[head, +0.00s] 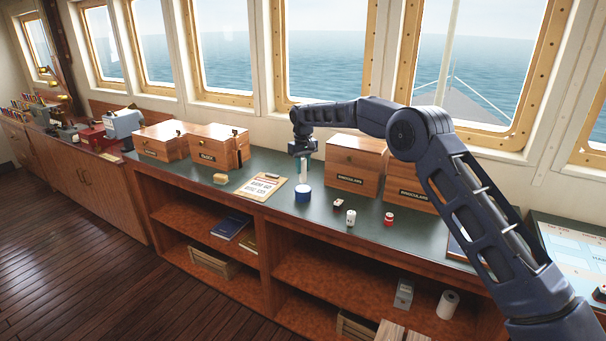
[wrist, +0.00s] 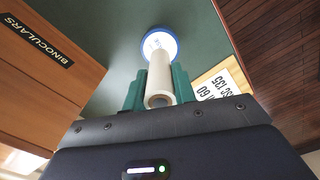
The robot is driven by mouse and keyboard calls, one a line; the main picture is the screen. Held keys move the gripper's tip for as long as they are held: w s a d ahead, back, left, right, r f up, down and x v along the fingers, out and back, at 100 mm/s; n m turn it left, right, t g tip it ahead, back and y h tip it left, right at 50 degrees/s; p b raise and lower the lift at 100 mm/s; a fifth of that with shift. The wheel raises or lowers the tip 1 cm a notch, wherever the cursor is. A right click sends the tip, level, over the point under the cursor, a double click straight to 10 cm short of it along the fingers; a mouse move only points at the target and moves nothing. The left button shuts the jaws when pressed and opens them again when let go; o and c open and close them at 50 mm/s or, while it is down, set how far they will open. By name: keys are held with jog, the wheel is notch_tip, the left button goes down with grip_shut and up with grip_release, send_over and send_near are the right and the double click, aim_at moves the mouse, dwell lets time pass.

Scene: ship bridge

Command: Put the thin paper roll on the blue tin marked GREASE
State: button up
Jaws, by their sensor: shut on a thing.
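The thin white paper roll (wrist: 160,76) is held upright between the green fingers of my gripper (wrist: 157,88) in the wrist view. In the head view my gripper (head: 303,157) points down, with the roll (head: 303,171) below it. The blue tin (head: 303,193) stands on the green counter directly under the roll. In the wrist view the tin (wrist: 174,47) shows a blue rim and pale top beyond the roll's far end. The roll's lower end appears at or just above the tin's top; I cannot tell whether they touch. The tin's marking is not readable.
A clipboard (head: 262,186) lies left of the tin. A wooden binoculars box (head: 352,167) stands close on the right. Wooden boxes (head: 215,146) stand further left.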

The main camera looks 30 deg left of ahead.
aim_at(303, 173)
jog(key=shift+f, duration=1.5)
jog(key=shift+f, duration=0.15)
jog(key=o, duration=1)
notch_tip(303, 173, up, 12)
jog(key=shift+r, duration=0.15)
